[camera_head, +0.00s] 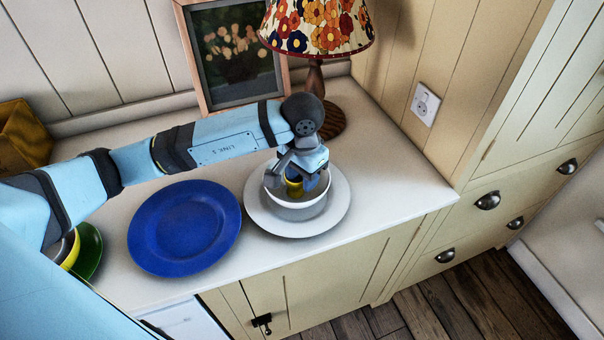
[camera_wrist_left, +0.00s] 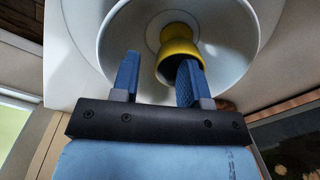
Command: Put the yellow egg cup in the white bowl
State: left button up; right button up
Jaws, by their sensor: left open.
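The white bowl (camera_head: 296,211) stands on a white plate (camera_head: 335,212) on the counter. The yellow egg cup (camera_head: 292,189) is inside the bowl, partly hidden by my left gripper in the head view. My left gripper (camera_head: 305,178) reaches down into the bowl. In the left wrist view the egg cup (camera_wrist_left: 178,50) sits inside the bowl (camera_wrist_left: 228,60), and my left gripper (camera_wrist_left: 155,75) is open. One blue finger overlaps the egg cup's rim; the other finger is apart from it. My right gripper is not in view.
A blue plate (camera_head: 185,228) lies left of the bowl. A green plate (camera_head: 90,252) with a yellow item is partly hidden behind my arm. A flowered lamp (camera_head: 318,28) and a framed picture (camera_head: 236,55) stand at the back. The counter right of the bowl is clear.

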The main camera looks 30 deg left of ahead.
pick_arm(q)
jog(key=shift+r+p, duration=0.45)
jog(key=shift+p, duration=0.1)
notch_tip(320, 180, up, 12)
jog(key=b, duration=0.1)
jog(key=shift+b, duration=0.4)
jog(key=shift+s+f, duration=0.1)
jog(key=shift+f, duration=0.05)
